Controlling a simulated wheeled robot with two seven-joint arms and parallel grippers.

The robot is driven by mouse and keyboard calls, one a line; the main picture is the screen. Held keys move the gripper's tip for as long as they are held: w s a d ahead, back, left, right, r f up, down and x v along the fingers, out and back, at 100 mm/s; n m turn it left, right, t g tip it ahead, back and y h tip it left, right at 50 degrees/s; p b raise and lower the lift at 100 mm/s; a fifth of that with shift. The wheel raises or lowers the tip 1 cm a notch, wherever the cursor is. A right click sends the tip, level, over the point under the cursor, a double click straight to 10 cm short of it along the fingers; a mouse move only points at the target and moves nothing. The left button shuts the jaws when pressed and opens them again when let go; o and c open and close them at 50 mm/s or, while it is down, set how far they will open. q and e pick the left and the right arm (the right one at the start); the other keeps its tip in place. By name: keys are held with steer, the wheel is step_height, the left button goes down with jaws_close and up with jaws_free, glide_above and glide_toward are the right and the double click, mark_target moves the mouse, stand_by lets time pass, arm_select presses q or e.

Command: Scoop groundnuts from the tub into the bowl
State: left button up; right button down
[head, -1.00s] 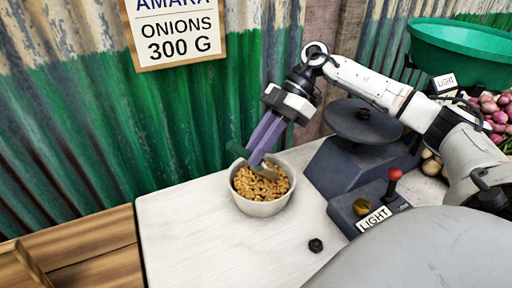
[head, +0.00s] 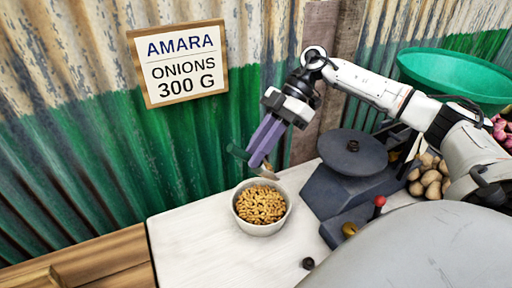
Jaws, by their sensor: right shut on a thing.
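A white round tub (head: 244,218) full of groundnuts (head: 262,204) stands on the pale counter. My right gripper (head: 262,158), with purple fingers, is above the tub's back rim. A large green bowl (head: 455,75) stands at the back right. My left gripper is out of view.
A dark balance scale (head: 345,185) with a round plate stands right of the tub, with a red-knobbed lever in front. A small black weight (head: 308,263) lies on the counter (head: 195,250). Potatoes (head: 430,178) lie at right. A sign (head: 180,65) hangs on the corrugated wall.

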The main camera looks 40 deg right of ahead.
steer(key=shift+r, duration=0.1)
steer(key=shift+r+p, duration=0.25)
steer(key=shift+p, duration=0.45)
steer(key=shift+h+p, duration=0.5)
steer(key=shift+p, duration=0.15)
steer(key=shift+w+a+r+g+h, duration=0.1)
steer(key=shift+a+g+h, duration=0.05)
steer(key=shift+g+h, duration=0.15)
steer(key=g+h, duration=0.1)
steer(key=h, duration=0.1)
steer(key=r+h, duration=0.1)
steer(key=h, duration=0.1)
steer(key=shift+m+g+h, duration=0.4)
steer(key=shift+r+g+h, duration=0.1)
steer(key=shift+g+h, duration=0.2)
steer(key=shift+h, duration=0.5)
